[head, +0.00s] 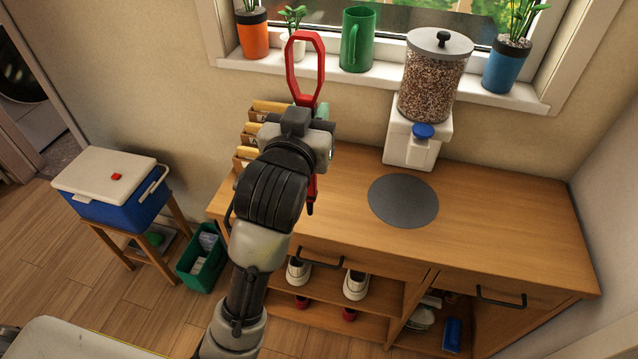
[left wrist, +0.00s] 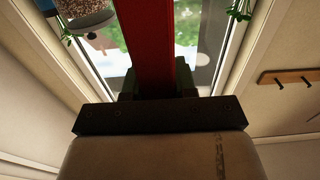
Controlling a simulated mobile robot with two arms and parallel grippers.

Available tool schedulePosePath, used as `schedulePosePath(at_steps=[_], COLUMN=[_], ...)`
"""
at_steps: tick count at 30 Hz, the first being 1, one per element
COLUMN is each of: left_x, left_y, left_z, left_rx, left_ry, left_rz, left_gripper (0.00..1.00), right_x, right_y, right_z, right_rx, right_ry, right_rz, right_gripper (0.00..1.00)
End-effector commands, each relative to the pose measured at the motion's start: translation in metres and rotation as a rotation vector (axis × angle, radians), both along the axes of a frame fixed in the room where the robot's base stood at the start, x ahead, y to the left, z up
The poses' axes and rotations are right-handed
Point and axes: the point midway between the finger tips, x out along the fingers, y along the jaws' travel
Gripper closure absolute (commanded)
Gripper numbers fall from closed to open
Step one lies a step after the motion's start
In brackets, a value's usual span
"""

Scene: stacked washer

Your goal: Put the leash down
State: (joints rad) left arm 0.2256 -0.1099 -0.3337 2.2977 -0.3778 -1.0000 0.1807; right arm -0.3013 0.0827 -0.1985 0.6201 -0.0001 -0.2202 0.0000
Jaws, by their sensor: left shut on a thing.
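A red leash (head: 321,70) stands upright in my left gripper (head: 314,128) in the head view. Its loop rises above the gripper, in front of the window sill, and its lower end hangs below, over the wooden bench. The left gripper is shut on the leash. In the left wrist view the red strap (left wrist: 149,45) of the leash runs up from the dark jaws. My arm hides part of the leash and of the bench behind it. My right gripper is not in view.
The wooden bench top (head: 500,215) is largely clear, with a round grey mat (head: 403,201) and a grain dispenser (head: 430,85). Pots and a green mug (head: 357,40) line the sill. A cooler (head: 110,190) stands left. A peg rail (left wrist: 287,77) shows in the left wrist view.

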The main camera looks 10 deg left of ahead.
Motion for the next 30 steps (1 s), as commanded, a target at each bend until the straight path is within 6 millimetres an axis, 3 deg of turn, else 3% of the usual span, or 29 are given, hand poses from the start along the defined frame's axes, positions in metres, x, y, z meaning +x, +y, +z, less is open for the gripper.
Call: schedulePosePath(at_steps=[9,15,19,25,30], left_x=[0.062,0.087,0.092,0.091,0.091], left_y=[0.037,0.051,0.054,0.054,0.054], left_z=[-0.041,-0.059,-0.066,-0.095,-0.103], left_rx=[0.004,0.000,-0.001,-0.002,0.000], left_ry=[0.003,0.000,0.001,0.004,-0.001], left_rz=[0.002,0.000,0.000,-0.001,-0.001], left_gripper=[1.00,1.00,1.00,1.00,1.00], right_x=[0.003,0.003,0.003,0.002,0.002], right_y=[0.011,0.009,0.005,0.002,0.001], right_z=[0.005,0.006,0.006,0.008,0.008], right_rx=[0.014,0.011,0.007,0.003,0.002], right_ry=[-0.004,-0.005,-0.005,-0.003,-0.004], right_rz=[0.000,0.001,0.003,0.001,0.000], right_gripper=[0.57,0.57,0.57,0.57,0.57])
